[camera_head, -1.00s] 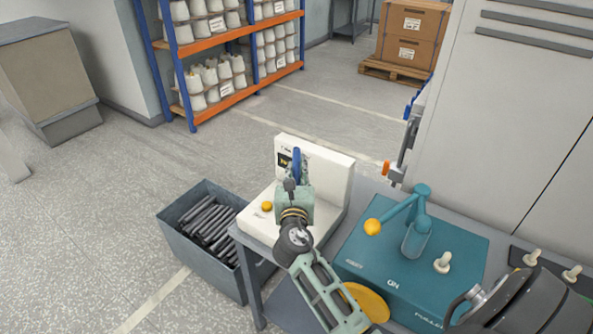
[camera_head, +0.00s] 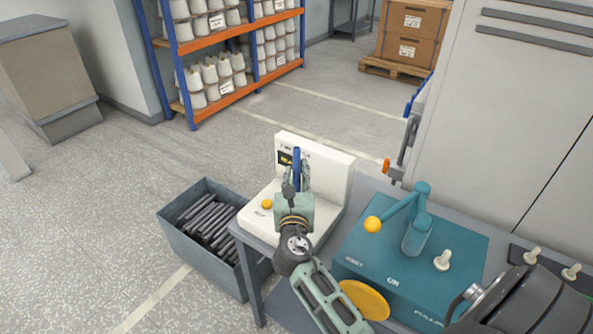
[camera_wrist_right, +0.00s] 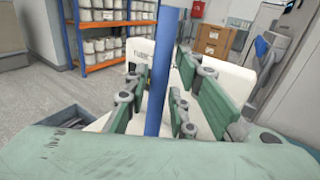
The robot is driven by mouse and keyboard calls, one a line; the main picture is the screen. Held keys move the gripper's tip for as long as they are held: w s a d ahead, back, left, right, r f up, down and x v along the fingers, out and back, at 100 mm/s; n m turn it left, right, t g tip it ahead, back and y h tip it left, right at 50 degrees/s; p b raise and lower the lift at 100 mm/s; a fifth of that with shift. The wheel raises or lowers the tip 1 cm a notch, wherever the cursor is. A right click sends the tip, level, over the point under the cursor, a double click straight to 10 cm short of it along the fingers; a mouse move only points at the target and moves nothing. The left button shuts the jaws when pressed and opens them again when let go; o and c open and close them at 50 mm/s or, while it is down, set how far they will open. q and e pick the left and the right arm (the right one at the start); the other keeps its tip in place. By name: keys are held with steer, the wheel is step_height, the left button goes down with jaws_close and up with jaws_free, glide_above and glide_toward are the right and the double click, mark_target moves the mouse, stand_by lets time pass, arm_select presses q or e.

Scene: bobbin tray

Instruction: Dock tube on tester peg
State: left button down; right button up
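The blue tube (camera_head: 296,165) stands upright in front of the back panel of the white tester (camera_head: 330,165); it also crosses the right wrist view (camera_wrist_right: 163,70) from top to bottom. My right gripper (camera_head: 294,190) is over the tester's base. In the right wrist view its green fingers are spread on both sides of the tube, with a gap on the right, so it looks open around it. The tube's lower end and the peg are hidden behind the gripper, so I cannot tell how the tube is seated. My left gripper is not in view.
A grey bin (camera_head: 170,230) with several dark rods stands left of the table. A teal machine (camera_head: 365,255) with a yellow-ended arm (camera_head: 373,225) is to the right. A yellow disc (camera_head: 365,300) lies near my forearm. Shelves with cones (camera_head: 225,88) stand behind, across open floor.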

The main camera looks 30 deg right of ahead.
steer(key=shift+v, duration=1.75)
steer(key=shift+p+v, duration=0.45)
steer(key=shift+v, duration=2.25)
steer(key=shift+f, duration=0.1)
